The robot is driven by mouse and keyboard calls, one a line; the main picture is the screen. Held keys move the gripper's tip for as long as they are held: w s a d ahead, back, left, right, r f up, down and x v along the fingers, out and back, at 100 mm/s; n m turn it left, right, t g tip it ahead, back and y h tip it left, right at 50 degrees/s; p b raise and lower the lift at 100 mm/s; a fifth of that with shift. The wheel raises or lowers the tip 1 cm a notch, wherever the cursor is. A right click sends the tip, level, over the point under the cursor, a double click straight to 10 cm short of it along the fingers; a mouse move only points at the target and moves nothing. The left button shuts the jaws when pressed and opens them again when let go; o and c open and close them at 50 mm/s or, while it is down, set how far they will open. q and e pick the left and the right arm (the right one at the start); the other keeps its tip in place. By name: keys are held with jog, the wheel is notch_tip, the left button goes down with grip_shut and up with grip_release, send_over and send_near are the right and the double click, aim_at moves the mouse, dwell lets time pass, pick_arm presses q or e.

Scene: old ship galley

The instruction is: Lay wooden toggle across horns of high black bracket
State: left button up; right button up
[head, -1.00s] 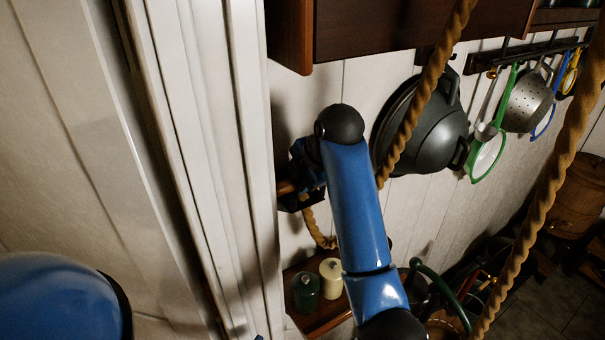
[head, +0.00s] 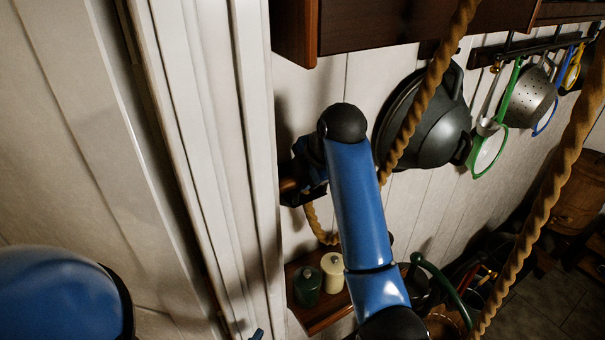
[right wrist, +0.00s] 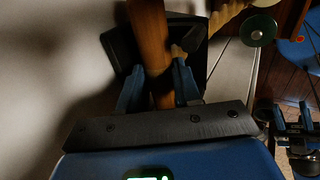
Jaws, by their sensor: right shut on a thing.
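The wooden toggle (right wrist: 150,45) is a brown rod between the two blue fingers of my right gripper (right wrist: 158,88), which is shut on it. The black bracket (right wrist: 118,45) is right behind the toggle against the pale wall. I cannot tell whether the toggle touches it. In the head view the toggle's end (head: 288,186) and the bracket's dark edge (head: 290,199) show left of my right gripper (head: 308,170), partly hidden by my blue arm. A rope (right wrist: 228,14) is beside the toggle. My left gripper (right wrist: 293,112) seems open and empty, low at the right.
A white post (head: 215,150) stands close left of the bracket. A wooden cabinet (head: 400,28) hangs above. A dark pan (head: 435,120) hangs to the right behind a thick rope (head: 420,95). A small shelf (head: 318,312) holds a green jar (head: 307,287) and a cream jar (head: 332,272).

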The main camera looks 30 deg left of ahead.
jog(key=o, duration=1.1)
jog(key=shift+d, duration=0.1)
jog(key=shift+o, duration=0.3)
jog(key=shift+s+r, duration=0.1)
jog(key=shift+r, duration=0.05)
jog(key=shift+r, duration=0.2)
